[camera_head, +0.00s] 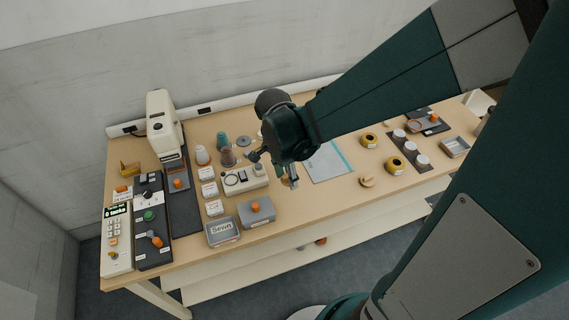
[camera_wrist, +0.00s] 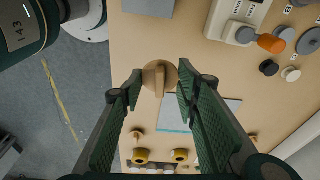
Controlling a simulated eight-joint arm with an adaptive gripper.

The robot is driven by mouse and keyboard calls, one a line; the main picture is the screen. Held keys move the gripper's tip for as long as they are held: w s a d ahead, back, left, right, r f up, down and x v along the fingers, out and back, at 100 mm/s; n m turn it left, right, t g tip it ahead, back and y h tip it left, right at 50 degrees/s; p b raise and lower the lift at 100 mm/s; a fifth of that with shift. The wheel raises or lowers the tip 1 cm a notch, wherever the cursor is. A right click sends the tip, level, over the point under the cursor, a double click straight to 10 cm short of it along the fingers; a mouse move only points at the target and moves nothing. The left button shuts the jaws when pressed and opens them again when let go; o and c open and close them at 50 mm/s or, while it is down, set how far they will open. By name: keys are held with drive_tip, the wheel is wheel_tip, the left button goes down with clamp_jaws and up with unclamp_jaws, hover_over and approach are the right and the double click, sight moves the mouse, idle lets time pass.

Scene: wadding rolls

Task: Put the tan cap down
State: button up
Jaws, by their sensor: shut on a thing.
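The tan cap (camera_wrist: 154,70) is a round wooden disc with a raised bar-shaped grip. In the wrist view it lies between the fingertips of my gripper (camera_wrist: 158,88), which is shut on it. In the head view my gripper (camera_head: 292,182) points down over the front middle of the table, and the cap (camera_head: 286,182) shows only in part behind the fingers. Whether the cap touches the tabletop (camera_wrist: 205,75) or hangs just above it I cannot tell.
A white sheet with a teal edge (camera_head: 327,164) lies right of my gripper. A second small tan piece (camera_head: 367,182) lies further right, near yellow rolls (camera_head: 395,165).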

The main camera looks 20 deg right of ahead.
drive_tip(key=w+d+r+p, duration=0.1)
drive_tip(key=w+d+p, duration=0.1)
drive_tip(key=w+d, duration=0.75)
drive_tip(key=m+p, duration=0.1)
drive_tip(key=p, duration=0.1)
hover_over(330, 150)
drive_tip(key=shift+a+f, duration=0.1)
drive_tip(key=shift+f, duration=3.1)
drive_tip(key=shift+f+b, duration=0.15)
drive_tip(key=shift+b, duration=0.15)
drive_tip(key=shift+f, duration=1.75)
drive_tip(key=shift+f+b, duration=0.2)
drive_tip(key=shift+b, duration=0.2)
